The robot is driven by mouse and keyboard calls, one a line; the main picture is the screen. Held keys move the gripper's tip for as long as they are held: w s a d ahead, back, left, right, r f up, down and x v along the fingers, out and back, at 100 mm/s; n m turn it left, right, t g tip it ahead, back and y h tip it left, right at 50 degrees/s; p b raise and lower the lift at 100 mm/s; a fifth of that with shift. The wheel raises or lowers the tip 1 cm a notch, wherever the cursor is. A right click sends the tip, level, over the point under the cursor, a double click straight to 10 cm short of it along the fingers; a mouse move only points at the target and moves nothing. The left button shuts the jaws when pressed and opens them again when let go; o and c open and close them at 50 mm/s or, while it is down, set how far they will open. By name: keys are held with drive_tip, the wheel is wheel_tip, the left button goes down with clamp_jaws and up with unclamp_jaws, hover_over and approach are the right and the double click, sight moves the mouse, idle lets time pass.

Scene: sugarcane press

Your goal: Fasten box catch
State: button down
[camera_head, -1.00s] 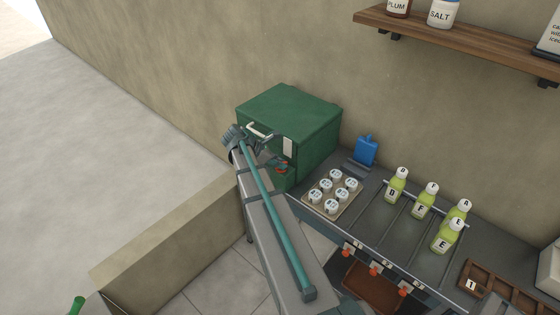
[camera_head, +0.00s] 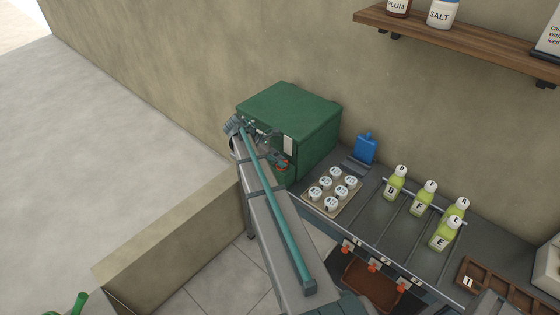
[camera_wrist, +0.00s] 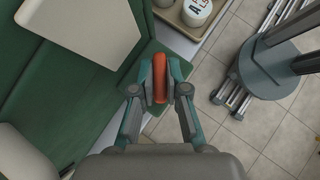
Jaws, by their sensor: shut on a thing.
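The green box (camera_head: 318,139) stands against the wall at the left end of the counter in the head view, its lid down. The red-orange catch (camera_head: 282,164) is at its front, partly hidden by my arm. The green box (camera_wrist: 40,110) also fills the left of the wrist view. In the head view my arm hides most of the box's front, so whether the catch is hooked cannot be told.
A tray of white-lidded jars (camera_head: 335,208) stands just right of the box. A blue container (camera_head: 366,149) and several green bottles (camera_head: 396,184) stand farther right. A low wall (camera_head: 165,245) lies to the left. A pale plate (camera_wrist: 85,25) shows on the box.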

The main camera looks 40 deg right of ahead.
drive_tip(key=c, duration=1.2)
unclamp_jaws()
drive_tip(key=v, duration=1.2)
